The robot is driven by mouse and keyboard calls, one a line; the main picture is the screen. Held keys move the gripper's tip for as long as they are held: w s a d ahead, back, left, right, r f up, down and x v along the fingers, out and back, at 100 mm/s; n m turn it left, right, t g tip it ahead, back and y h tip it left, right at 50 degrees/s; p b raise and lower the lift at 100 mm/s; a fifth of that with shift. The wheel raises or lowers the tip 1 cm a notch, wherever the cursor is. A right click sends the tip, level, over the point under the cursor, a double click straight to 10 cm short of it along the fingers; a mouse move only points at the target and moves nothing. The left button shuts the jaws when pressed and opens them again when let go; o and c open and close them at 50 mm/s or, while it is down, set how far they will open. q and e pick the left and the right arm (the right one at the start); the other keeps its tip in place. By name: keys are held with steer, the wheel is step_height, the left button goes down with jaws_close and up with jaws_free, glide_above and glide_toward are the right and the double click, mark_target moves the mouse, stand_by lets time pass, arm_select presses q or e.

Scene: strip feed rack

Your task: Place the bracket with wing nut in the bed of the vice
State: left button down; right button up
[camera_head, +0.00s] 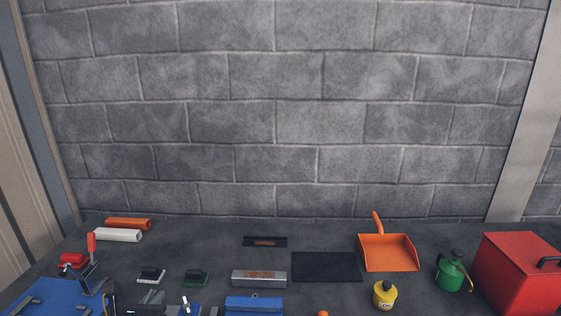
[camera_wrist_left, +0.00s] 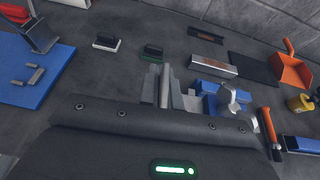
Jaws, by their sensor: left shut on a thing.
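My left gripper (camera_head: 150,297) is low in the head view, above the bench. In the left wrist view its fingers (camera_wrist_left: 165,88) are shut on a narrow grey metal piece, which looks like the bracket (camera_wrist_left: 165,82). It stands upright between the fingers. I cannot make out its wing nut. The gripper body hides part of the area, and I cannot tell whether bracket and vice touch. My right gripper is not in view.
Behind are two brushes (camera_head: 151,275), a silver box (camera_head: 259,279), a black mat (camera_head: 326,267) and an orange dustpan (camera_head: 388,251).

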arm_select(q)
steer(key=w+d+r, duration=0.3)
steer(key=d+r, duration=0.1)
steer(key=r, duration=0.2)
steer(key=w+d+r+h, duration=0.1)
steer(key=w+d+r, duration=0.1)
steer(key=d+r, duration=0.2)
steer(key=shift+w+d+r+m+b, duration=0.2)
steer(key=shift+w+r+m+b, duration=0.25)
steer(key=shift+r, duration=0.45)
